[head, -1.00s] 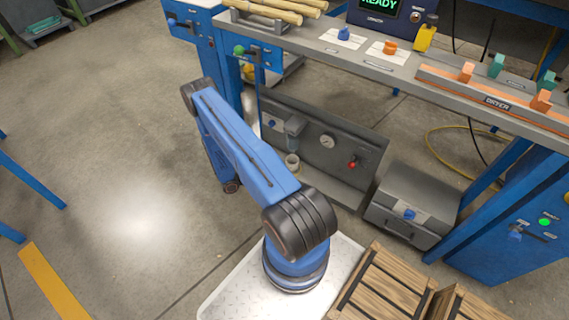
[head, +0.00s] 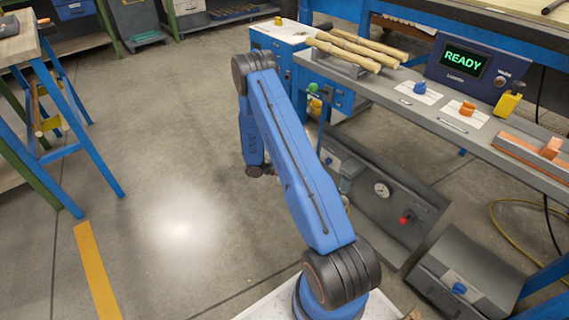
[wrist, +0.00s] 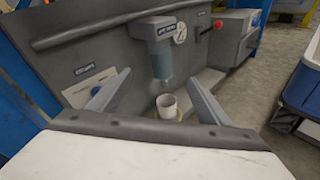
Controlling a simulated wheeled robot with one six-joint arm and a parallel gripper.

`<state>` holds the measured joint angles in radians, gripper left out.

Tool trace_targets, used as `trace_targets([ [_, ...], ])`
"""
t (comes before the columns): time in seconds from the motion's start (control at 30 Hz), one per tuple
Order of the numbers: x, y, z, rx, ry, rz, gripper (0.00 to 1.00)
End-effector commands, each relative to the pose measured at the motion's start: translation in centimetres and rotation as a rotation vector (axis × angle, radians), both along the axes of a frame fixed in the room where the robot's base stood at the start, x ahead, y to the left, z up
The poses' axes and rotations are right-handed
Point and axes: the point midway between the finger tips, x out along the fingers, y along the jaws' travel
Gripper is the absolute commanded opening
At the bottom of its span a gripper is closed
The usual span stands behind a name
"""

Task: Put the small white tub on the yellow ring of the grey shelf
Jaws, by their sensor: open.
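A small white tub (wrist: 167,104) stands upright in the wrist view, under the nozzle of a grey cylinder (wrist: 160,60) on the dark grey unit. A yellowish edge shows beside its base; I cannot tell whether it is a ring. My gripper (wrist: 158,78) is open, its two grey fingers to the left and right of the tub in the picture. The tub looks a little beyond the fingers and nothing is held. In the head view my arm hides most of the tub, and my gripper's fingers cannot be made out. No yellow ring shows clearly.
The dark grey unit (head: 385,232) has a gauge and a red knob (wrist: 217,24). Above it is a grey bench (head: 440,115) with wooden rods, a READY display (head: 466,62) and a yellow bottle (head: 508,103). A grey box (head: 465,285) stands to the right. Floor at left is open.

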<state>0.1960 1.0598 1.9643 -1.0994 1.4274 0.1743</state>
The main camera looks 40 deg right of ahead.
Motion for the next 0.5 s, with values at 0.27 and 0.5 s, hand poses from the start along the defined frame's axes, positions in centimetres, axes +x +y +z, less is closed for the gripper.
trace_targets([
  [0.27,0.5,2.7,8.5,0.043,-0.159,-0.079,0.72],
  [0.5,-0.2,5.4,15.1,0.093,-0.296,-0.142,0.72],
])
